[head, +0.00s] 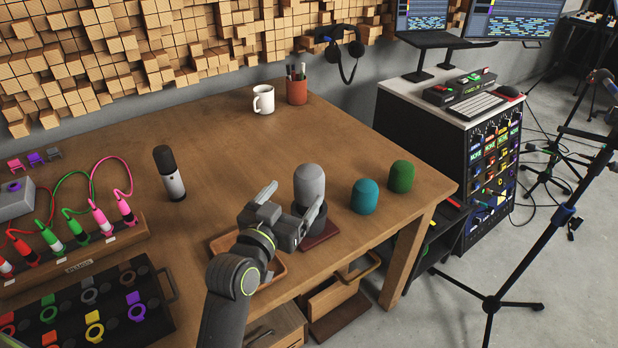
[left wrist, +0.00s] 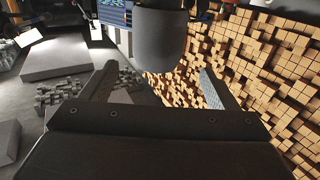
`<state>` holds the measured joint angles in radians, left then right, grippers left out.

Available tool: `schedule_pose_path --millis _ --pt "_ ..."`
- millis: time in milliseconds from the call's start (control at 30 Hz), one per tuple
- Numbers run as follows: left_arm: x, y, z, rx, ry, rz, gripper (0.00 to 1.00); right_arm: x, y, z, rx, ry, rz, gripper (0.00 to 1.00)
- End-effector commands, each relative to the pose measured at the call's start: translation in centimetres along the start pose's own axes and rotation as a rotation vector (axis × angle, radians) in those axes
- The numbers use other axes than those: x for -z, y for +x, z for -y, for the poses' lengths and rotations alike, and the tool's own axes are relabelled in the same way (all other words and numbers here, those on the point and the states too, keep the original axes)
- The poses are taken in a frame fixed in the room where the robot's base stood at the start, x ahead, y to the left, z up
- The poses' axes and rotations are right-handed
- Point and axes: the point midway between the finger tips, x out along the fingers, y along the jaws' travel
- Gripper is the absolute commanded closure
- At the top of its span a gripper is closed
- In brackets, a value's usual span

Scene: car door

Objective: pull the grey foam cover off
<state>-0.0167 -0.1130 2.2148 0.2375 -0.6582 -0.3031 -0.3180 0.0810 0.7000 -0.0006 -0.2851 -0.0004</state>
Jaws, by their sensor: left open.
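The grey foam cover (head: 309,184) is a rounded cap sitting upright on a dark microphone body (head: 312,222) on a dark red base (head: 322,234), near the table's front right. My left gripper (head: 296,197) is open right beside it, its fingers pointing up and toward the cover. In the left wrist view the cover (left wrist: 160,38) is centred between the spread fingers (left wrist: 158,70), at or just beyond their tips. No contact is visible. The gripper hides part of the microphone's lower left. My right gripper is not in view.
A teal foam cover (head: 364,197) and a green one (head: 401,176) stand to the right. A wooden tray (head: 276,270) lies under my left gripper. A black and silver microphone (head: 169,173) stands to the left. A white mug (head: 263,99) is farther back. The table's middle is clear.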

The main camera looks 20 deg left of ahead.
Motion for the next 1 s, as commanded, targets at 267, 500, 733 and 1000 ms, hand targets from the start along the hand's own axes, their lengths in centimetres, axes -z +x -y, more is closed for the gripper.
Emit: schedule_pose_path --millis 267,500,733,1000 --pt "0.0 2.5 0.0 0.0 0.0 0.0 0.18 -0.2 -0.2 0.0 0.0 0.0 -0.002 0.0" --pt "-0.5 5.0 -0.3 0.0 0.002 0.001 0.18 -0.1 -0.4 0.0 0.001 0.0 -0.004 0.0" --pt "-0.6 7.4 -0.3 0.001 0.002 0.0 0.18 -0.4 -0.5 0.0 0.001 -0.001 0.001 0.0" --pt "-0.7 7.7 -0.3 0.002 0.0 -0.001 0.18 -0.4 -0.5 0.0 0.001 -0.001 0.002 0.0"
